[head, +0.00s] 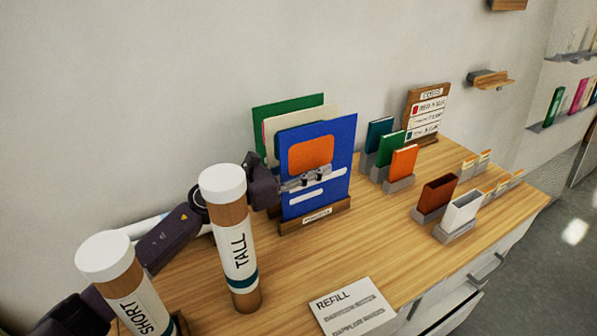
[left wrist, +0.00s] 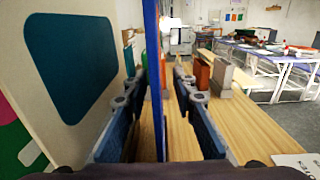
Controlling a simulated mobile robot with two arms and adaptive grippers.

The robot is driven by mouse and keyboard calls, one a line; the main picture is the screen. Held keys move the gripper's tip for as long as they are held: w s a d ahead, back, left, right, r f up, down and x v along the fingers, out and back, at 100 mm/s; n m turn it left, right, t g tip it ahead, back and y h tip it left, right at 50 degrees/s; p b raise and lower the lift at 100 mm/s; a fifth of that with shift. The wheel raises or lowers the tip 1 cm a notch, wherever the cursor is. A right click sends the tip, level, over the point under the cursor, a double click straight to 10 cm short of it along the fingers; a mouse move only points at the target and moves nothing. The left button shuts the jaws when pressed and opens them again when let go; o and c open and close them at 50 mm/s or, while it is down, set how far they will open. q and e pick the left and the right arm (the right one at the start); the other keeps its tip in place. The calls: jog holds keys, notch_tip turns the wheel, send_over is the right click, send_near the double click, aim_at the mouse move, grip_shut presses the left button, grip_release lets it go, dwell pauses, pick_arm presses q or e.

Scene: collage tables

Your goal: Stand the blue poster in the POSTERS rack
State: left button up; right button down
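The blue poster (head: 335,150), with an orange panel and white bars, stands upright in the wooden POSTERS rack (head: 318,218), in front of the other posters. Its lower edge is at the rack's front lip. My left gripper (head: 318,180) reaches in from the left at the poster's middle height. In the left wrist view the poster shows edge-on as a thin blue sheet (left wrist: 154,60) between the two fingers (left wrist: 161,85). The fingers are apart, with gaps beside the sheet. One finger is behind the poster and hidden in the head view. My right gripper is out of view.
Green (head: 272,112) and cream posters stand behind the blue one. A TALL tube (head: 236,250) and a SHORT tube (head: 125,285) stand near my left arm. Small holders with books (head: 403,163) stand to the right. A REFILL card (head: 352,308) lies in front.

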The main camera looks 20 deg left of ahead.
pick_arm(q)
jog(key=v, duration=1.1)
jog(key=shift+s+a, duration=0.15)
jog(key=shift+s, duration=0.1)
